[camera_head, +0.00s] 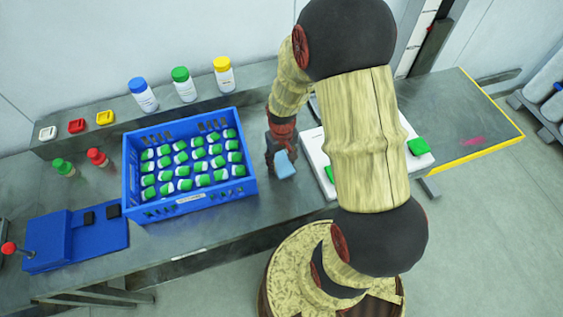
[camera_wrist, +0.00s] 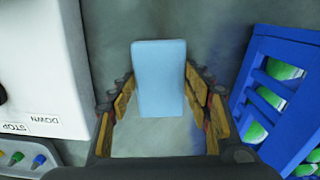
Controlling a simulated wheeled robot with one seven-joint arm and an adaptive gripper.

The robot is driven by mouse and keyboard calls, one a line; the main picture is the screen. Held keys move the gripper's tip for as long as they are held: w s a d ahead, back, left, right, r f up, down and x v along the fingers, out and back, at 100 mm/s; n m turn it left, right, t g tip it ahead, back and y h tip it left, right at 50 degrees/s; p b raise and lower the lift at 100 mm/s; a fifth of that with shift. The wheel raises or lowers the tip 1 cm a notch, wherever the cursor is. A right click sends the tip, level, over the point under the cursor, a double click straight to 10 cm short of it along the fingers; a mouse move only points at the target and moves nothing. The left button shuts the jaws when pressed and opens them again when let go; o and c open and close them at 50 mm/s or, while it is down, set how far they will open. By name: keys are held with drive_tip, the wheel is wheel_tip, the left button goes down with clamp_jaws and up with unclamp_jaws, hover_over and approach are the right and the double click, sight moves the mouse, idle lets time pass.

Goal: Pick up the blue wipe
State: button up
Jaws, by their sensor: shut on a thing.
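The blue wipe (camera_head: 286,165) is a light blue block at my gripper's tips, between the blue crate and the white machine. In the wrist view the wipe (camera_wrist: 160,80) stands upright in the picture between the two fingers. My gripper (camera_head: 277,152) is shut on it; its fingers also show in the wrist view (camera_wrist: 160,108). Whether the wipe's underside touches the bench cannot be told.
A blue crate (camera_head: 191,200) of green-and-white containers stands left. A white machine (camera_wrist: 40,65) with "DOWN" and "STOP" labels stands close on the other side. Bottles with blue (camera_head: 143,95), green (camera_head: 183,85) and yellow (camera_head: 223,75) caps line the back ledge.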

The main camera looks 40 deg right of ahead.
sight(283, 164)
drive_tip(key=shift+r, duration=0.6)
wheel_tip(283, 164, up, 3)
drive_tip(key=shift+s+d+f+p, duration=0.15)
drive_tip(key=shift+p, duration=0.3)
drive_tip(key=s+d+r+p, duration=0.2)
drive_tip(key=s+d+r, duration=0.5)
drive_tip(key=s+r, duration=0.2)
drive_tip(key=shift+s, duration=1.35)
drive_tip(key=o, duration=0.4)
drive_tip(key=c, duration=0.5)
drive_tip(key=shift+c, duration=0.3)
